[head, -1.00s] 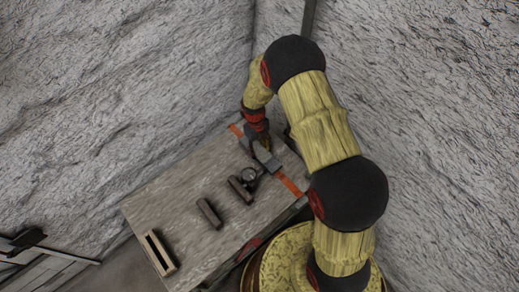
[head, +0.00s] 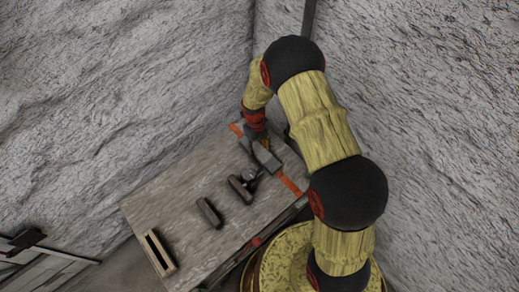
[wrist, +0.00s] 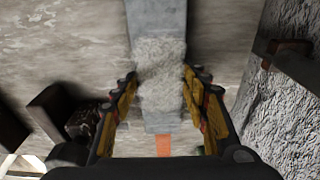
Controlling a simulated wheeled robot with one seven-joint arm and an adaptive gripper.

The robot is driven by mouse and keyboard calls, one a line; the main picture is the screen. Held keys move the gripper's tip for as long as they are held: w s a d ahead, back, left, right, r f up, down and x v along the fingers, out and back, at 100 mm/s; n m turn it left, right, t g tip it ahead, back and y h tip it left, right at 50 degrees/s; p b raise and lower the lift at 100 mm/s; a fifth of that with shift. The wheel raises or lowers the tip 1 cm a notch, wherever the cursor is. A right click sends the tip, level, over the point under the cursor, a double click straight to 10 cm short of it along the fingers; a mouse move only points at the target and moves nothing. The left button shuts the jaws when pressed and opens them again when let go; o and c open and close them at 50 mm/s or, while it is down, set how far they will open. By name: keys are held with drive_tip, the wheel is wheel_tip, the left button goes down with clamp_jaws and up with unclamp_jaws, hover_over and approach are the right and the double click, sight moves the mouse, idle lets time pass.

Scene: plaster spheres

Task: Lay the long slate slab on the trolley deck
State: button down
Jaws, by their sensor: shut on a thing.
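The long slate slab (wrist: 156,22) is grey with a rough pale patch across its middle. In the wrist view it runs away from me between the two fingers of my gripper (wrist: 162,95), which is shut on it around that patch. In the head view the slab (head: 266,159) is small, at the far right part of the worktop, with my gripper (head: 262,142) over its upper end. I cannot tell whether the slab touches the worktop. A pale slatted surface (head: 45,273) at the lower left may be the trolley deck; it is cut off by the frame.
The worktop (head: 165,200) has an orange stripe (head: 290,185) across it. A dark tool-like piece (head: 240,188), a dark block (head: 209,212) and a pale slotted frame (head: 159,252) lie on it. Rough stone walls (head: 120,80) stand close behind and to the right.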

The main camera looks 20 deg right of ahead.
drive_tip(key=shift+f, duration=0.3)
drive_tip(key=c, duration=1.4)
unclamp_jaws()
drive_tip(key=o, duration=0.5)
drive_tip(key=shift+s+f, duration=0.1)
drive_tip(key=shift+r+p, duration=1.05)
drive_tip(key=shift+r, duration=1.05)
